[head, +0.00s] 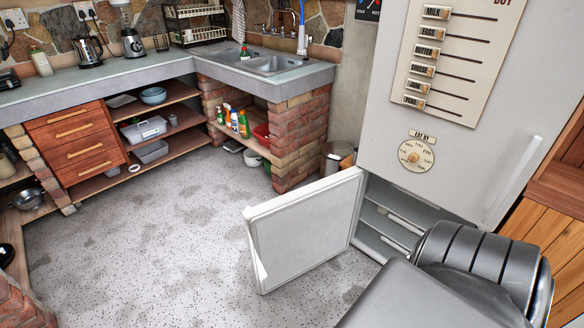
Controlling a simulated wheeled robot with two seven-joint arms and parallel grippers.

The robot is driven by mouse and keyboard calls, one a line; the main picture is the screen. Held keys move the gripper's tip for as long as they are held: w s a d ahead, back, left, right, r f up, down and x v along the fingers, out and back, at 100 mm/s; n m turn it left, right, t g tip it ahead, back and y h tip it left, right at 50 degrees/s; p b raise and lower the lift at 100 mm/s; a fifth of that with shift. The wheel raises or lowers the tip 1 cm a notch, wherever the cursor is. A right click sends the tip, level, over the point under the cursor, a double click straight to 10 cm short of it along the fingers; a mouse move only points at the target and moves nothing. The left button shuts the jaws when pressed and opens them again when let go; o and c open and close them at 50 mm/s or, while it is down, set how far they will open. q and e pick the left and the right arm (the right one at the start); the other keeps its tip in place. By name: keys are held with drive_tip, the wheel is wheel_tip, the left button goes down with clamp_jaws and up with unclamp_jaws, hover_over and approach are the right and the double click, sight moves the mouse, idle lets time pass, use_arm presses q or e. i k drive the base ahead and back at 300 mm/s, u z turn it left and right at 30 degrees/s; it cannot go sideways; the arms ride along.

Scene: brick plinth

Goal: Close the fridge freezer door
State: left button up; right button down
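The fridge freezer (384,140) stands at the right, pale grey, with its upper door shut. Its lower freezer door (305,230) is wide open and swung out to the left over the floor. The open freezer compartment (390,219) shows shelves inside. A large part of my own arm or body, dark grey and black, covers the lower right of the view, in front of the compartment's lower right. Neither of my grippers is in view.
Speckled grey floor (150,235) is clear to the left of the door. A brick plinth (295,140) carries the sink counter behind it. A bin (338,157) stands between plinth and fridge. A wooden cabinet (545,240) is at the far right.

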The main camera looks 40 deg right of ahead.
sight(290, 235)
drive_tip(key=z, duration=0.05)
drive_tip(key=i, duration=3.5)
drive_tip(key=z, duration=3.95)
